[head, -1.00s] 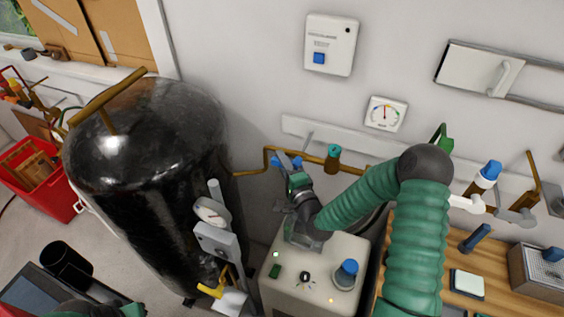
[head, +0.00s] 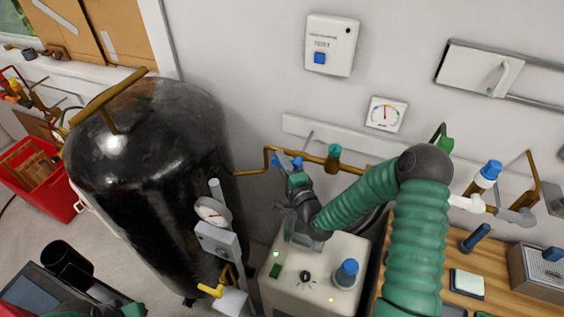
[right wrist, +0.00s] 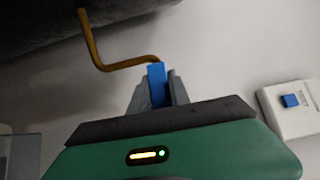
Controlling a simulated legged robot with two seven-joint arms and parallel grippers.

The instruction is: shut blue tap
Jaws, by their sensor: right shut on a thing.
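The blue tap (head: 283,160) is on the brass pipe (head: 266,158) that runs along the wall, right of the black tank (head: 150,140). My right gripper (head: 289,170) is at the tap, with its arm reaching in from the right. In the right wrist view the blue tap handle (right wrist: 157,85) stands between the two grey fingers of my right gripper (right wrist: 158,92), which is shut on it. The gripper hides part of the tap in the head view. The jaws of my left gripper are not visible.
A teal-topped fitting (head: 333,152) sits on the pipe close to the right of my gripper. A cream box with a blue knob (head: 347,273) stands below my right arm. A round gauge (head: 211,213) and a yellow handle (head: 210,290) are by the tank.

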